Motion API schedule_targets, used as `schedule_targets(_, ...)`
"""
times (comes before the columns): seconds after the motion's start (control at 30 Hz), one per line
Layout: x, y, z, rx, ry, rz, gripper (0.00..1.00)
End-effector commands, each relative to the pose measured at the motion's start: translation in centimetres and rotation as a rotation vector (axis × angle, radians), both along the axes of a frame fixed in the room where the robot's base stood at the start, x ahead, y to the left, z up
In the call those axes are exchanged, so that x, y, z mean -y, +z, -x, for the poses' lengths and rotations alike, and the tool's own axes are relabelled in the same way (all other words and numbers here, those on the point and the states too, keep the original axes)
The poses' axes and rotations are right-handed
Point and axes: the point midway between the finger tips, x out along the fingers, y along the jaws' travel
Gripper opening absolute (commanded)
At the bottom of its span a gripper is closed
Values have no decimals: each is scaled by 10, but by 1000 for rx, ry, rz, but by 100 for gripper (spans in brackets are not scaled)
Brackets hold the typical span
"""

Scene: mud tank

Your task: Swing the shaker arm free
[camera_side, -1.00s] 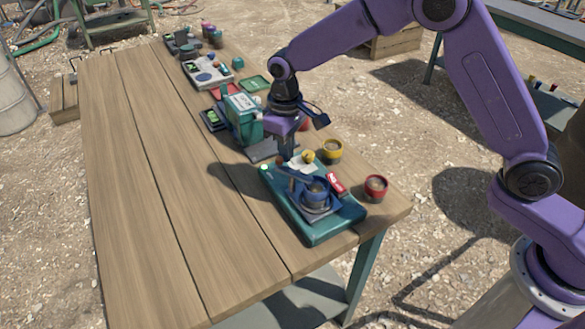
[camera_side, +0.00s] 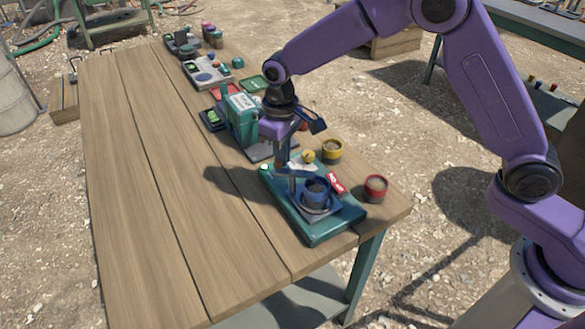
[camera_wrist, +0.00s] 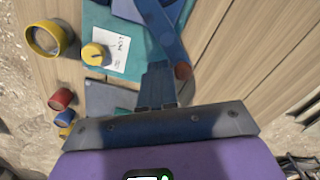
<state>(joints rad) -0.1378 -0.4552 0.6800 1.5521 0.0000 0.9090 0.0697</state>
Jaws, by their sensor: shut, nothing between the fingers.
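The shaker has a teal base (camera_side: 325,227) near the table's front right corner. A blue cup (camera_side: 316,191) sits on its grey platform. The blue shaker arm (camera_side: 290,174) reaches out to the left from the cup side. It also shows in the wrist view (camera_wrist: 160,25), ending in a brown tip (camera_wrist: 182,71). My gripper (camera_side: 281,165) is shut and points down at the arm's outer end. In the wrist view my fingers (camera_wrist: 158,78) are beside the brown tip; I cannot tell whether they touch it. Nothing is held.
A yellow knob (camera_side: 308,157) and a red tag (camera_side: 336,184) are on the base. A yellow cup (camera_side: 332,151) and a red cup (camera_side: 376,187) stand to its right. A teal boxed device (camera_side: 240,118) stands behind. The table's left side (camera_side: 150,200) is clear.

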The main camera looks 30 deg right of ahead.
Motion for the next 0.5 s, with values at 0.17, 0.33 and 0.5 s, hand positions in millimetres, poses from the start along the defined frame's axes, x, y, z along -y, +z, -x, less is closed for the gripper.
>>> schedule_targets(0.17, -5, 0, 4, -2, 2, 1, 0)
schedule_targets(0.33, -10, 0, 7, -2, 2, 1, 0)
schedule_targets(0.5, -13, 0, 9, -2, 1, 1, 0)
